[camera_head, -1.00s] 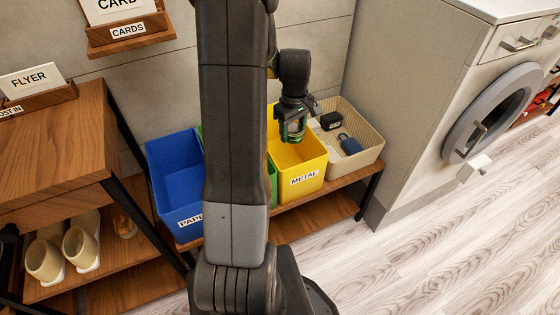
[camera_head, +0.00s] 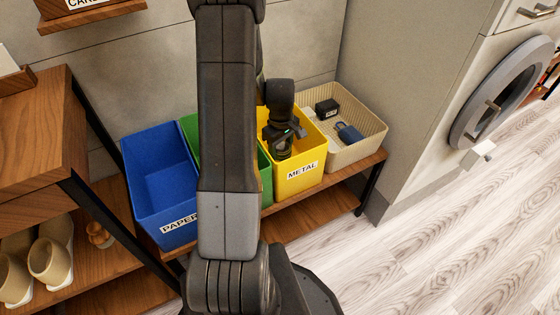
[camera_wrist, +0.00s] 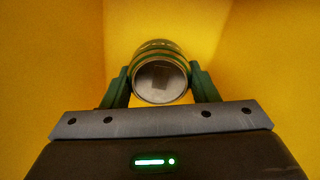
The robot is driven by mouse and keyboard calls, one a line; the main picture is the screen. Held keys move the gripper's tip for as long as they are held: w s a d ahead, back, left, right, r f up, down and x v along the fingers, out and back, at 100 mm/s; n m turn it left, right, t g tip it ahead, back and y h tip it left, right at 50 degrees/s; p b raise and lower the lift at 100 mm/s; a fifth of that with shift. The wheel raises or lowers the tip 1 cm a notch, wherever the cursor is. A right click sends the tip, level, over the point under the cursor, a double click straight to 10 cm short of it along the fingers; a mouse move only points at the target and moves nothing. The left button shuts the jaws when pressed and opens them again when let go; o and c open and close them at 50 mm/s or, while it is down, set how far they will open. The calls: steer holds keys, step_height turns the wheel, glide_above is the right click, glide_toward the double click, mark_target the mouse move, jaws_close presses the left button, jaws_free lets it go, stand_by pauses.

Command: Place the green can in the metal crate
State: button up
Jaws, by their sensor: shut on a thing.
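The metal crate (camera_head: 312,173) is a yellow bin labelled METAL on a low wooden shelf, between a green bin and a beige basket. My gripper (camera_head: 281,150) is lowered into its opening. In the wrist view my gripper (camera_wrist: 160,88) is shut on the green can (camera_wrist: 158,52), one finger on each side, with the can's silver end facing the camera. Yellow walls surround the can in that view. In the head view the can is hidden behind the gripper and the crate's front wall. I cannot tell whether it touches the crate's floor.
A blue bin (camera_head: 160,190) labelled PAPER and a green bin (camera_head: 266,180) stand to the left. The beige basket (camera_head: 345,157) at right holds a black box (camera_head: 327,109) and a blue item (camera_head: 349,133). A washing machine (camera_head: 500,95) stands further right.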

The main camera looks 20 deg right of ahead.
mark_target(281, 146)
steer(key=shift+f+b, duration=0.6)
steer(key=shift+f, duration=1.95)
steer(key=shift+f, duration=0.1)
steer(key=shift+f, duration=0.15)
steer(key=o, duration=1)
step_height(281, 146, up, 12)
steer(key=p, duration=0.3)
steer(key=shift+r, duration=0.25)
